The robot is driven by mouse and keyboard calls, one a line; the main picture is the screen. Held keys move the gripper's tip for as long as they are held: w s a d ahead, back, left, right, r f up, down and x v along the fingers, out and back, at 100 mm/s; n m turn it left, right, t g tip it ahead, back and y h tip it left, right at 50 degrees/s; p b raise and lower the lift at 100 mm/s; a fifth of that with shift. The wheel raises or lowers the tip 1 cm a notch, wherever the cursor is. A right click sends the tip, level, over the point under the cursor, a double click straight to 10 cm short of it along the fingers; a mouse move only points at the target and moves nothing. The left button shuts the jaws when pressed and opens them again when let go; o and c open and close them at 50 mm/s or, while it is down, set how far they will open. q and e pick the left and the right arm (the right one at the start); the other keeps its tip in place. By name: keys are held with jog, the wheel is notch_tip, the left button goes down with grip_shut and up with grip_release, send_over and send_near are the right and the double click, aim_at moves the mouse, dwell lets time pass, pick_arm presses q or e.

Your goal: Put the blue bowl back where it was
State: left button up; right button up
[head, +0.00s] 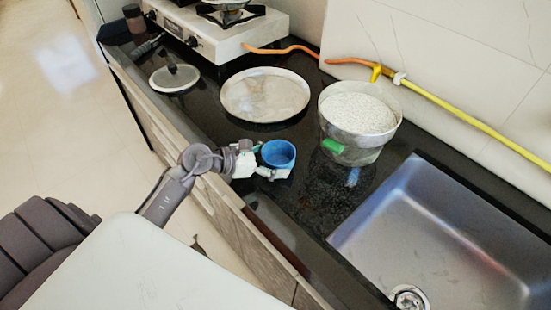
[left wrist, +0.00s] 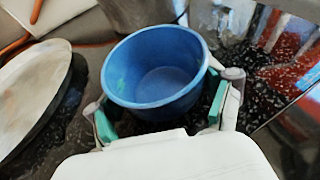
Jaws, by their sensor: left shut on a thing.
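The blue bowl (head: 278,154) is upright at or just above the dark counter, left of the pot of white grains. My left gripper (head: 268,171) is shut on the near side of the bowl. In the left wrist view the blue bowl (left wrist: 157,70) looks empty inside, and the fingers of my left gripper (left wrist: 163,124) reach its sides. I cannot tell if the bowl's base touches the counter. My right gripper is not in view.
A metal pot (head: 357,115) full of white grains stands right of the bowl. A round metal tray (head: 264,96) lies behind it. A sink (head: 450,240) is at the right. A glass lid (head: 174,78) and a gas stove (head: 215,30) are at the back left. The counter's front edge is close.

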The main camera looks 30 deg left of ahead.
pick_arm(q)
jog(key=shift+f, duration=0.25)
jog(key=o, duration=1)
jog(key=shift+o, duration=0.7)
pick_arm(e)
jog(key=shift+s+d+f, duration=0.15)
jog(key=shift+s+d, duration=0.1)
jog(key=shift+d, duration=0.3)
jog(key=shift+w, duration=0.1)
pick_arm(q)
jog(key=shift+a+r, duration=0.15)
jog(key=shift+r, duration=0.15)
jog(key=b+v, duration=0.1)
jog(key=v, duration=1)
jog(key=shift+s, duration=0.15)
jog(key=shift+s+a+r, duration=0.15)
jog(key=shift+s+r, duration=0.05)
jog(key=shift+s, duration=0.05)
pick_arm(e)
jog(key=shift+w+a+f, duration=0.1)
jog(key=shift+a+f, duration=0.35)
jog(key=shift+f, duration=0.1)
